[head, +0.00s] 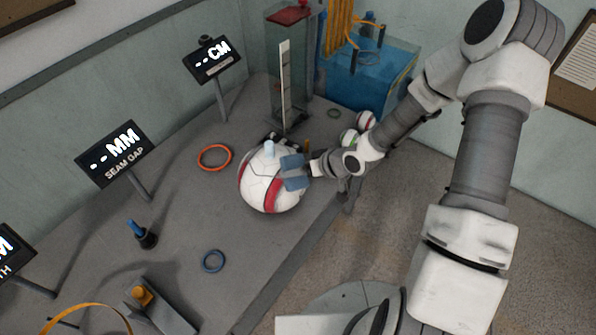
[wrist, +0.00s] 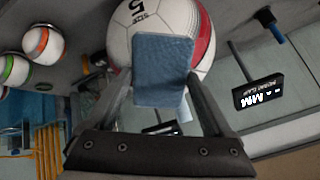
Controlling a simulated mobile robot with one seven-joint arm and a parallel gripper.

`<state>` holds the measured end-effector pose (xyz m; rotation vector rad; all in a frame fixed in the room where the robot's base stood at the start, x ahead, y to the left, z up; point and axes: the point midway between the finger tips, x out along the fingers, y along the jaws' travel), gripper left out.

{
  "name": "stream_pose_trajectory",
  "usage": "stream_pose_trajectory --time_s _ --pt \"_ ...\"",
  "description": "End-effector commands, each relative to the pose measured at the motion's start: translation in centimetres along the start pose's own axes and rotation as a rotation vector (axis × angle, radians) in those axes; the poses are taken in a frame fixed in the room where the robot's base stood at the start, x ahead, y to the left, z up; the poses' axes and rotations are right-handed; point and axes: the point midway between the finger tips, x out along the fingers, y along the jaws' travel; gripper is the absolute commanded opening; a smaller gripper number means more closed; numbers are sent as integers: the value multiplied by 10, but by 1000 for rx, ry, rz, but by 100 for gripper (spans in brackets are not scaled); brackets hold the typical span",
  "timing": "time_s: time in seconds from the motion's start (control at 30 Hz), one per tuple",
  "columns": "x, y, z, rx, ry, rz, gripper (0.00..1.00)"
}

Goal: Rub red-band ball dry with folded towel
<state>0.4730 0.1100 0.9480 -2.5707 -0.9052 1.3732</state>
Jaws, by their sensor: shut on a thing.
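The red-band ball (head: 262,188), white with a red stripe, sits on the grey bench in the head view. It also fills the top middle of the wrist view (wrist: 150,18), where its "SIZE 5" print shows. My gripper (head: 300,172) is at the ball's right side, shut on the folded blue towel (head: 294,181). In the wrist view the towel (wrist: 162,70) lies between my two fingers, in front of the ball. It appears to be against the ball, but the exact contact is hidden.
Two smaller balls, one green-banded (head: 349,138) and one red-banded (head: 366,121), rest behind my wrist. An orange ring (head: 214,157) and a blue ring (head: 213,261) lie on the bench. Display screens (head: 115,153) stand along the left. A blue water tank (head: 370,75) is at the back.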

Motion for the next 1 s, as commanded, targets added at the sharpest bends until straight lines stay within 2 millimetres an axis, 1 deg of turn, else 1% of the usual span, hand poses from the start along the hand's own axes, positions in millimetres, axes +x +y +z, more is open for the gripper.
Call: stream_pose_trajectory --time_s 0.13,0.3,0.77,1.0 --pt "-2 7 -6 1 2 0 32" --pt "0 11 -6 0 0 0 32" --pt "1 -11 8 -1 0 0 32" --pt "0 -14 8 1 1 1 32"
